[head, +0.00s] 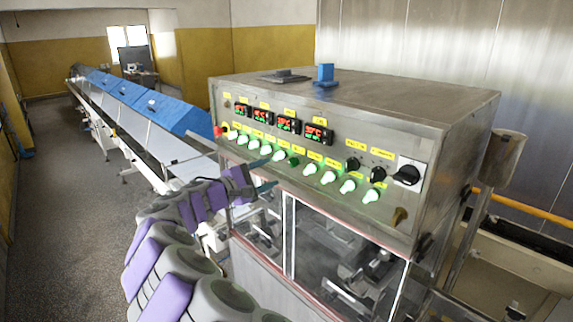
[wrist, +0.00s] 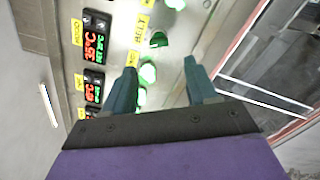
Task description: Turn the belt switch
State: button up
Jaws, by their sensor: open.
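The belt switch is a dark green, unlit knob (head: 294,160) in the row of knobs on the steel control panel. In the wrist view this knob (wrist: 158,39) sits beside a yellow label reading "BELT" (wrist: 141,22). My gripper (head: 268,174) is open and empty, in front of the panel and to the left of the dark knob. In the wrist view my gripper (wrist: 158,66) has the knob ahead of its fingertips, between their lines. A lit green knob (wrist: 147,72) shows between the fingers. I see no contact with the panel.
Several lit green knobs (head: 328,177) flank the dark one. Red and green displays (head: 318,132) sit above the row. Black rotary switches (head: 407,175) are at the right. Below are framed clear windows (head: 335,250). A long conveyor (head: 140,130) with blue covers runs back at the left.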

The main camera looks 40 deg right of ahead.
aim_at(293, 163)
jog(key=d, duration=0.8)
jog(key=shift+w+d+p, duration=0.15)
jog(key=shift+w+p, duration=0.15)
jog(key=shift+p, duration=0.1)
jog(key=shift+c, duration=0.2)
jog(key=c, duration=1)
jog(key=shift+f, duration=0.1)
